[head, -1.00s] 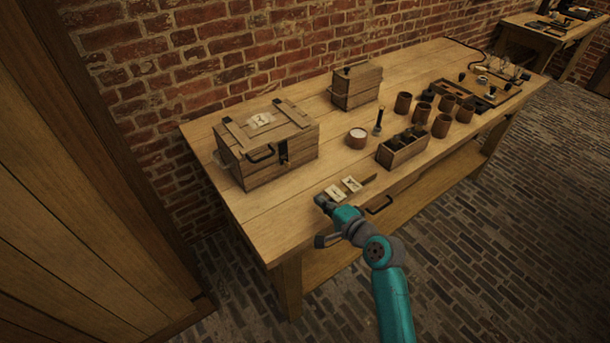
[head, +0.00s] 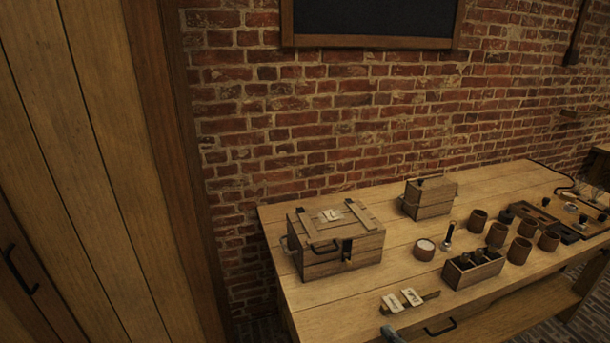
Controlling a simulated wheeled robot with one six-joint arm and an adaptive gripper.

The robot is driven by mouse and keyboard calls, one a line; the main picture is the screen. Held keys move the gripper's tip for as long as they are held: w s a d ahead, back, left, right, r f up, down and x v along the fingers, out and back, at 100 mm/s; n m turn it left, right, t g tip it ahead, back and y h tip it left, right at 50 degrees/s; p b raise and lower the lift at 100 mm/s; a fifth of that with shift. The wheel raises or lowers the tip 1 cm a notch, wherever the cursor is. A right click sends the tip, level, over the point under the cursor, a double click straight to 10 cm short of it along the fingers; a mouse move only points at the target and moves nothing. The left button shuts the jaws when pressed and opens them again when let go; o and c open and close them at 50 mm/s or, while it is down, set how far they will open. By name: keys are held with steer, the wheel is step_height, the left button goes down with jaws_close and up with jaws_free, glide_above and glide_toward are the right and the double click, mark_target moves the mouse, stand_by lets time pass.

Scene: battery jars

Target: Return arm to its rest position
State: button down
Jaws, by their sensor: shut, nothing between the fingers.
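Only a small grey-teal tip of my arm (head: 392,334) shows at the bottom edge of the head view, in front of the table and below the two pale label cards. The rest of my arm is below the frame. My gripper's fingers do not show, and I see nothing held.
The wooden table (head: 345,318) bears a lidded crate (head: 340,262), a smaller box (head: 430,198), a white-topped jar (head: 424,250), several brown jars and a divided box (head: 472,270). Two pale cards (head: 412,297) lie near the front edge. A brick wall stands behind, wooden panelling at left.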

steer(key=s+a+f+n+h, duration=0.15)
steer(key=s+f, duration=0.25)
steer(key=s, duration=0.9)
steer(key=s+d+f+n+h, duration=0.1)
steer(key=s+f+n+h, duration=0.25)
steer(key=s, duration=0.85)
steer(key=s+r+n, duration=0.4)
steer(key=s+r, duration=0.1)
steer(key=s, duration=0.5)
steer(key=s+a+r+n, duration=0.1)
steer(key=s+r+n, duration=0.4)
steer(key=s, duration=0.6)
steer(key=shift+s+a+r, duration=0.2)
steer(key=shift+a+r, duration=0.1)
steer(key=shift+r, duration=0.1)
